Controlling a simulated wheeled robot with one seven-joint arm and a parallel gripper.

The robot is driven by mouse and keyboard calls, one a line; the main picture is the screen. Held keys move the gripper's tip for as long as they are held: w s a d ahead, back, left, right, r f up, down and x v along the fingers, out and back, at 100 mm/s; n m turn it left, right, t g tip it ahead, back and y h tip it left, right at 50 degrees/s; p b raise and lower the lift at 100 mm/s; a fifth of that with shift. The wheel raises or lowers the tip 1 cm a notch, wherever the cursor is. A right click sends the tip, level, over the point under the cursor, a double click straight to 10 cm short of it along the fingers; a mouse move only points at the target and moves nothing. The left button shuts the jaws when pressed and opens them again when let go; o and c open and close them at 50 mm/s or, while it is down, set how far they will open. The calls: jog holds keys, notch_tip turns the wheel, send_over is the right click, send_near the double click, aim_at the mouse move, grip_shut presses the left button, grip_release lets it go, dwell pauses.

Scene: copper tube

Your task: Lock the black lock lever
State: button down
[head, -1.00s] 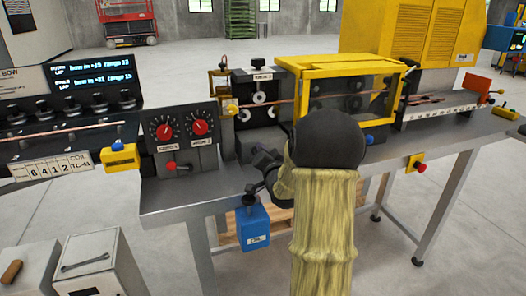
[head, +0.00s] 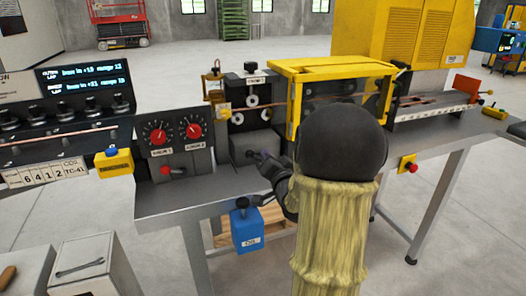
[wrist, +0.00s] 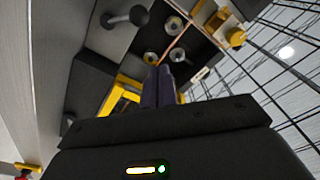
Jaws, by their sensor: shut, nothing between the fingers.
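A black ball-ended lever (wrist: 137,15) sticks out from a dark grey block at the top of the wrist view. It is likely the lock lever. In the head view a small dark knob (head: 250,153) shows on the front of the dark block below the rollers, close to my gripper. My gripper (head: 262,160) is in front of that block, partly hidden by my arm. In the wrist view its fingers (wrist: 158,80) are together and empty, below the lever and apart from it in the picture. I cannot tell the depth gap.
A copper tube (head: 275,106) runs through rollers (head: 252,101) into a yellow guard frame (head: 330,67). A panel with red dials (head: 158,136) stands left. A blue box (head: 247,230) hangs at the bench's front edge. The bench top (head: 190,198) is bare near its front left.

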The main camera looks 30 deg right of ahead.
jog(key=v, duration=0.3)
jog(key=shift+s+d, duration=0.2)
jog(key=shift+s, duration=0.1)
jog(key=shift+w, duration=0.15)
jog(key=shift+s, duration=0.2)
jog(key=shift+a, duration=0.1)
